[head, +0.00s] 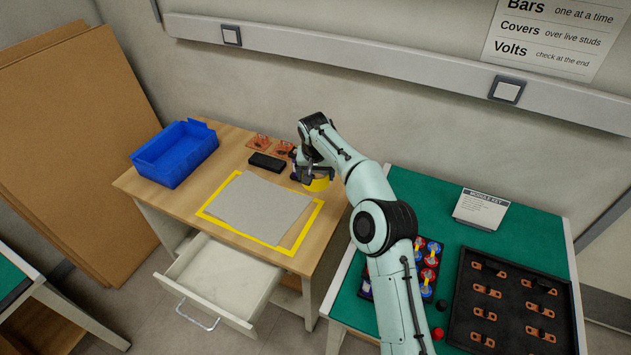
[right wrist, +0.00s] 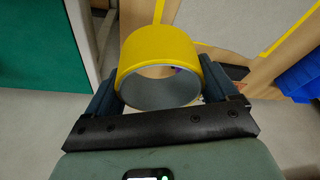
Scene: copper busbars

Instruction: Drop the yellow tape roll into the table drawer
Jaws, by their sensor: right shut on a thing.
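The yellow tape roll (head: 317,185) shows at the right side of the wooden table, partly hidden by my right gripper (head: 309,174). In the right wrist view the roll (right wrist: 160,52) sits between the two fingers, its hole facing the camera. My right gripper is shut on it and appears to hold it up near the table's right edge; the exact height is hard to tell. The table drawer (head: 224,278) is pulled out at the front of the table and its visible inside looks empty. My left gripper is in neither view.
The wooden table (head: 232,150) carries a blue bin (head: 175,153), a grey mat (head: 262,208) inside a yellow outline, a black block (head: 267,162) and small copper-coloured pieces (head: 258,142). A green table (head: 425,205) on the right holds a black tray (head: 515,305) of busbars.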

